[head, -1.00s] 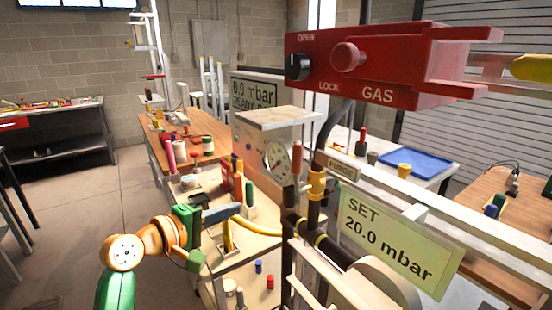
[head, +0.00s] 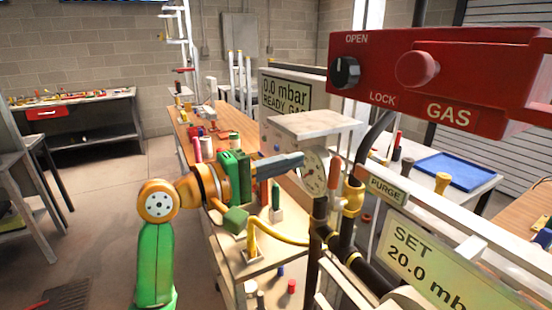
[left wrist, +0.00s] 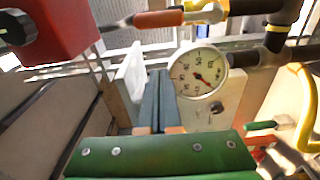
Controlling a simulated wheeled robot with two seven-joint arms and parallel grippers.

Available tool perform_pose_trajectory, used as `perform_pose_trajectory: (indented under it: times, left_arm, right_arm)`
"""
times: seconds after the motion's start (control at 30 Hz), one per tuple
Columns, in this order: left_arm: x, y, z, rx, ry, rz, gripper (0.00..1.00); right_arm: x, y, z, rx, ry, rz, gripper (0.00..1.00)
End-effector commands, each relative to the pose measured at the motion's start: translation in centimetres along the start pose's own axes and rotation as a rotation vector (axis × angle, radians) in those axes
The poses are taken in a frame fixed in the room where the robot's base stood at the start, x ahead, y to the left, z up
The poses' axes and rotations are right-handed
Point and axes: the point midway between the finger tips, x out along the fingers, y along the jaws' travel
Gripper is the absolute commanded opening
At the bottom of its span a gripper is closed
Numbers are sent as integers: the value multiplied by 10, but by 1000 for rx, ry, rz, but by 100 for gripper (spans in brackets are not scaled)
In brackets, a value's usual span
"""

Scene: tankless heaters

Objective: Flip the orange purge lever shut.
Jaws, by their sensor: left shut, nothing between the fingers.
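The orange purge lever (head: 334,172) stands upright beside the brass-yellow valve body (head: 352,198), left of the PURGE label (head: 386,190). In the left wrist view the lever (left wrist: 158,19) lies across the top, beyond the fingertips and apart from them. My left gripper (head: 301,160) is shut and empty, its dark fingers pointing right in front of the round gauge (head: 314,172), short of the lever. In the left wrist view the closed fingers (left wrist: 160,75) point up the picture, just left of the gauge (left wrist: 198,73). My right gripper is not in view.
The red GAS box (head: 440,75) with a black knob hangs above right. A SET 20.0 mbar sign (head: 425,265) stands low right, and dark pipes run below the valve. A yellow hose (head: 280,238) curves under my left gripper.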

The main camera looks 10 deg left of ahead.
Motion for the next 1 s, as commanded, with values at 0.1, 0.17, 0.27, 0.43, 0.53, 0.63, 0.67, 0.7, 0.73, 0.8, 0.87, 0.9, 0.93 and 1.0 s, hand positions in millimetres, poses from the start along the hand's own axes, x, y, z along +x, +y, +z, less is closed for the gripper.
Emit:
perform_pose_trajectory:
  times: [0.1, 0.17, 0.27, 0.43, 0.53, 0.63, 0.67, 0.7, 0.73, 0.8, 0.87, 0.9, 0.93, 1.0]
  left_arm:
    - [26, 5, 0, -4, -2, -1, 0]
    - [39, 5, 0, -3, -2, 0, 0]
    - [40, 4, 13, 2, -1, 0, 0]
    - [32, 2, 32, 2, 0, -1, 0]
    - [30, 1, 37, 1, 0, 0, 0]
    - [30, 0, 38, 1, 1, -1, 0]
    - [30, 0, 38, 1, 1, -1, 0]
    - [30, -1, 38, 1, 1, -1, 0]
    - [30, -1, 38, 1, 1, -1, 0]
    - [30, 0, 38, 1, 1, -1, 0]
    - [30, 0, 38, 1, 1, -1, 0]
    - [30, 0, 38, 3, 1, 0, 0]
    - [30, 0, 38, 6, 1, 0, 0]
    - [30, 0, 39, 16, 1, 0, 0]
  right_arm:
    - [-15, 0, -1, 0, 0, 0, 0]
    - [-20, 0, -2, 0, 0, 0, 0]
    - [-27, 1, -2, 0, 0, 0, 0]
    - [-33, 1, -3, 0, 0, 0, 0]
    - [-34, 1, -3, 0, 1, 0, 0]
    - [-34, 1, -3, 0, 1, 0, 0]
    - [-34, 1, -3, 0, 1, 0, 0]
    - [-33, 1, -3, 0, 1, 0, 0]
    - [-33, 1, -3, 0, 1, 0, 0]
    - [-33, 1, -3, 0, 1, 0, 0]
    - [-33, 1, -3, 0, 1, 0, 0]
    - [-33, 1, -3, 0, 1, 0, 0]
    - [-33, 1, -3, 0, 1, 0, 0]
    - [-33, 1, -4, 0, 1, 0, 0]
